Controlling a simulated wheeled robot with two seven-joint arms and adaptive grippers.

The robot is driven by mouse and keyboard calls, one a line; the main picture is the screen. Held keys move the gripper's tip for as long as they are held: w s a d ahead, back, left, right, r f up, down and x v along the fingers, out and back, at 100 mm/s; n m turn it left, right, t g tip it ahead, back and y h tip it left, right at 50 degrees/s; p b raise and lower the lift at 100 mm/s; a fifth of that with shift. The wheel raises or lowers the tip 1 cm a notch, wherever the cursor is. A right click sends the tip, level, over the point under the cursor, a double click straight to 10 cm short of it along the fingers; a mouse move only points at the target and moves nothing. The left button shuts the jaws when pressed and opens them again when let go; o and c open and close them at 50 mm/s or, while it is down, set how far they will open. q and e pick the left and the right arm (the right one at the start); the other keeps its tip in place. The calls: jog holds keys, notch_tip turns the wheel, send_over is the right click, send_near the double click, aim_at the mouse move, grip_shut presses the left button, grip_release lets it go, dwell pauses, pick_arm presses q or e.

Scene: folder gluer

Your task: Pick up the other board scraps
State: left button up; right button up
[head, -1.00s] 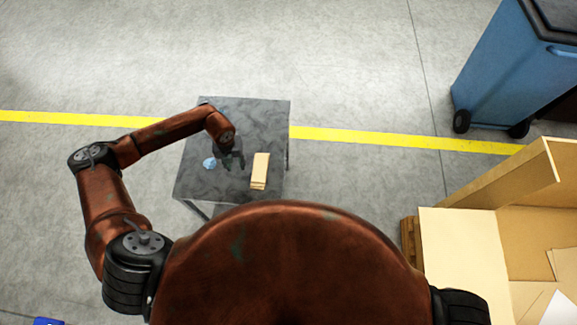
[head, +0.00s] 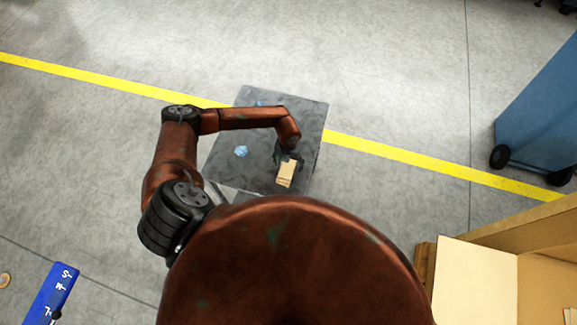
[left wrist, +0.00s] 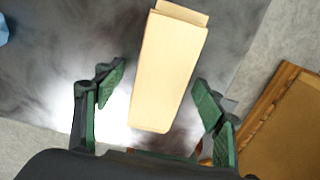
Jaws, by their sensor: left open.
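The board scraps (head: 287,174) lie as a small pale tan stack on the dark grey table, near its front right part. They also show in the left wrist view (left wrist: 169,70), one on top of another, with their near end between the fingers. My left gripper (head: 289,155) is over the far end of the stack. In the left wrist view its green-padded fingers (left wrist: 158,100) are open, one on each side of the stack, with gaps to both. Whether the fingers are down at the stack's height I cannot tell. My right gripper is not in view.
The dark table (head: 228,172) also holds a crumpled light blue piece (head: 241,151) left of the scraps and a small blue thing (head: 262,103) at the back. A large open carton (head: 470,285) stands at right, near a blue wheeled bin (head: 540,115). A blue sign (head: 50,292) is at lower left.

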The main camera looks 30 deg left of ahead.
pick_arm(q)
jog(key=c, duration=1.1)
jog(key=shift+w, duration=0.1)
